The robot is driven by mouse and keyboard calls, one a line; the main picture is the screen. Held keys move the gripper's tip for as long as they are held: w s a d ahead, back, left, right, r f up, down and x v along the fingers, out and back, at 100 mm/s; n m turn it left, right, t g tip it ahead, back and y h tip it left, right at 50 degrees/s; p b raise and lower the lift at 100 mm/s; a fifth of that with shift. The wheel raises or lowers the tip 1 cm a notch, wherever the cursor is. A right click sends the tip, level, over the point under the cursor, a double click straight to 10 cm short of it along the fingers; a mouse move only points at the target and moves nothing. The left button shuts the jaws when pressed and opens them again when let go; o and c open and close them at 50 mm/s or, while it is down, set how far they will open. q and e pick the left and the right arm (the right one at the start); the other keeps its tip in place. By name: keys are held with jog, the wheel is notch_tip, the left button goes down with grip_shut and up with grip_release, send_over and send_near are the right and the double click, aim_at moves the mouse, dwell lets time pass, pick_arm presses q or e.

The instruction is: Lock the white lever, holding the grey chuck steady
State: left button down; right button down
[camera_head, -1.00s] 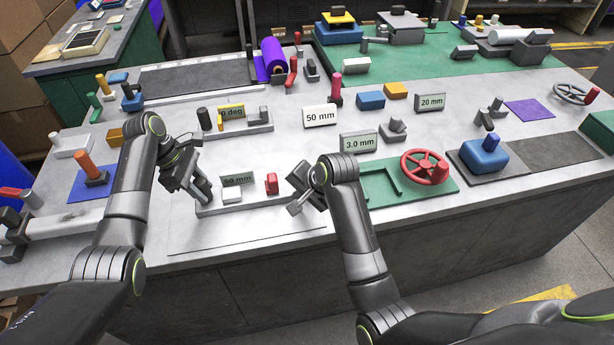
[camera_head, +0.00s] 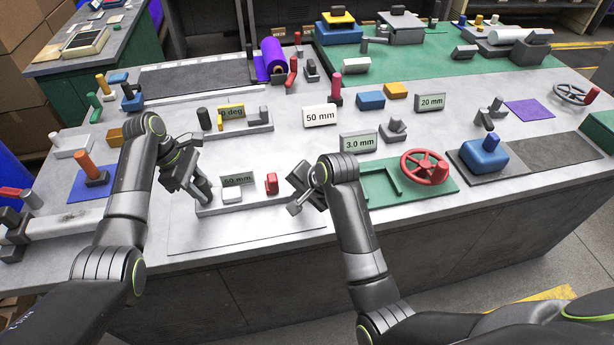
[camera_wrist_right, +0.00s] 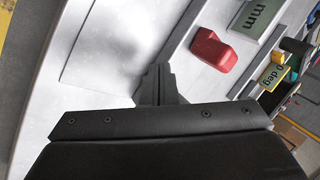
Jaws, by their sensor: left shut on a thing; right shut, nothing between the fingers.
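My left gripper (camera_head: 203,192) is shut at the left end of a pale grey rail fixture. It is closed around a grey post there, which I take to be the grey chuck; the fingers hide most of it. A small white block (camera_head: 232,196), possibly the white lever, sits on the same rail just right of the left gripper.
A red block (camera_head: 271,183) stands on the rail's right end. A display plate (camera_head: 237,179) is behind the rail. A green plate with a red handwheel (camera_head: 425,167) lies right of my right arm.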

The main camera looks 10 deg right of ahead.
pick_arm(q)
jog(key=shift+s+f, duration=0.15)
pick_arm(e)
jog(key=shift+d, duration=0.1)
jog(key=shift+w+d, duration=0.5)
jog(key=shift+d, duration=0.4)
jog(key=shift+w+d, duration=0.45)
jog(key=shift+d, duration=0.4)
jog(key=shift+w+d, duration=0.5)
jog(key=shift+d, duration=0.4)
jog(key=shift+a, duration=0.1)
jog(key=shift+r, duration=0.1)
jog(key=shift+a+r, duration=0.1)
jog(key=shift+r, duration=1.5)
jog(key=shift+s+a+r, duration=0.15)
jog(key=shift+a+r, duration=0.1)
jog(key=shift+r, duration=0.65)
jog(key=shift+s+a+r, duration=0.15)
jog(key=shift+a+r, duration=0.05)
jog(key=shift+r, duration=0.7)
pick_arm(q)
jog(key=c, duration=0.9)
grip_release()
jog(key=shift+w, duration=0.2)
jog(key=shift+c, duration=0.2)
pick_arm(e)
jog(key=shift+w, duration=0.1)
